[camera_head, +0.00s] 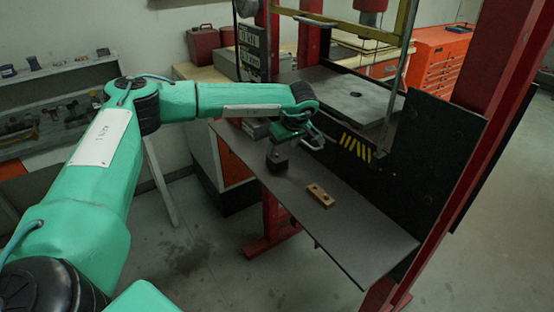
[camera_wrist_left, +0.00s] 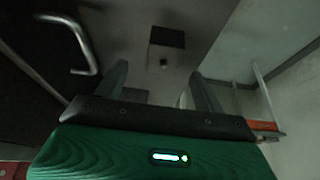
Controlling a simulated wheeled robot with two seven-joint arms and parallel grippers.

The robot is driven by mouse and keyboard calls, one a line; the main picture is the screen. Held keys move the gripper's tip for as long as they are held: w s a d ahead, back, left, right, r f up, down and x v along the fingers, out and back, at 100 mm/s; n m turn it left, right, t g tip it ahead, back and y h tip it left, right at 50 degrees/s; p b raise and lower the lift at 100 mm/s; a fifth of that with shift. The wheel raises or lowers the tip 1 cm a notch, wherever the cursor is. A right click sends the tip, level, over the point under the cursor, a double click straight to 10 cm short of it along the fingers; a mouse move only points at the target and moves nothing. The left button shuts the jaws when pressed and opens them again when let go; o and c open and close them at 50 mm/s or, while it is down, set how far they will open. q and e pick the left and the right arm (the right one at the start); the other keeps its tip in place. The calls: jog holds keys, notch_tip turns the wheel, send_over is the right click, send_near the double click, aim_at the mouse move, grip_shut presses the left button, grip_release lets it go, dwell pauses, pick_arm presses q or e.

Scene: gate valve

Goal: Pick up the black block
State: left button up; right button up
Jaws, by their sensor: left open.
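The black block (camera_head: 277,164) sits on the dark shelf (camera_head: 345,232) of the red-framed press, near the shelf's left edge. My left gripper (camera_head: 280,148) is right above it, pointing down; the gap between fingers and block is too small to tell in the head view. In the left wrist view a black patch, likely the black block (camera_wrist_left: 167,37), shows ahead of and between the two spread fingers of my left gripper (camera_wrist_left: 160,85). The fingers are open with nothing clearly between them. My right gripper is not in view.
A wooden block (camera_head: 320,196) with two holes lies on the shelf right of the black block. The press plate (camera_head: 345,95) and a red post (camera_head: 470,150) stand behind and right. A bent metal handle (camera_wrist_left: 80,45) shows near the gripper. The shelf's front is clear.

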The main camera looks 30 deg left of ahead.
aim_at(278, 155)
pick_arm(q)
jog(key=shift+w+a+f, duration=0.1)
jog(key=shift+a+f, duration=0.15)
jog(key=shift+f, duration=0.45)
jog(key=x, duration=0.1)
jog(key=p+x, duration=0.1)
jog(key=x, duration=0.1)
jog(key=p+x, duration=0.1)
jog(key=x, duration=0.1)
jog(key=shift+s+a+r, duration=0.1)
jog(key=shift+s+a, duration=0.1)
jog(key=shift+s, duration=0.1)
jog(key=shift+f, duration=0.25)
grip_shut()
jog(key=shift+w+r, duration=0.1)
